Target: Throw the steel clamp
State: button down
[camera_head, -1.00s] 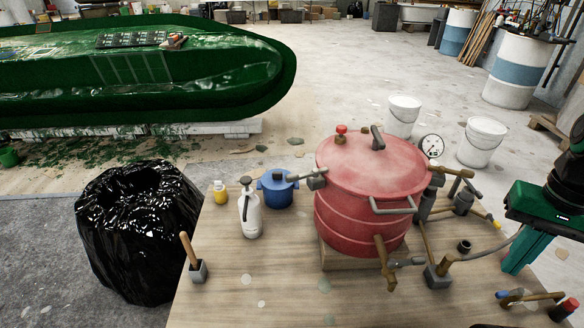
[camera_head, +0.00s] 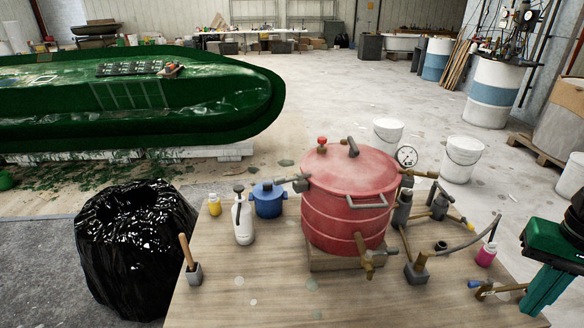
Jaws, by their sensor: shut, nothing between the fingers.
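A grey steel-looking clamp (camera_head: 300,183) sits on the left rim of the red lidded pot (camera_head: 343,222), with its handle pointing left. Other clamp-like fittings show on the pot: a brassy one (camera_head: 365,257) at the front and one (camera_head: 408,178) at the right rim. I cannot tell for certain which is the steel clamp. My gripper (camera_head: 534,308), green with teal fingers, is at the right edge, pointing down. It is shut and empty, well to the right of the pot and apart from it.
The wooden table (camera_head: 260,300) is mostly clear at the front. A white spray bottle (camera_head: 243,222), blue pot (camera_head: 268,200) and pink bottle (camera_head: 487,254) stand on it. A black bag-lined bin (camera_head: 135,255) is left of the table. White buckets (camera_head: 462,158) stand behind.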

aim_at(299, 177)
jog(key=z, duration=0.7)
jog(key=k, duration=0.65)
jog(key=u, duration=0.85)
jog(key=i, duration=1)
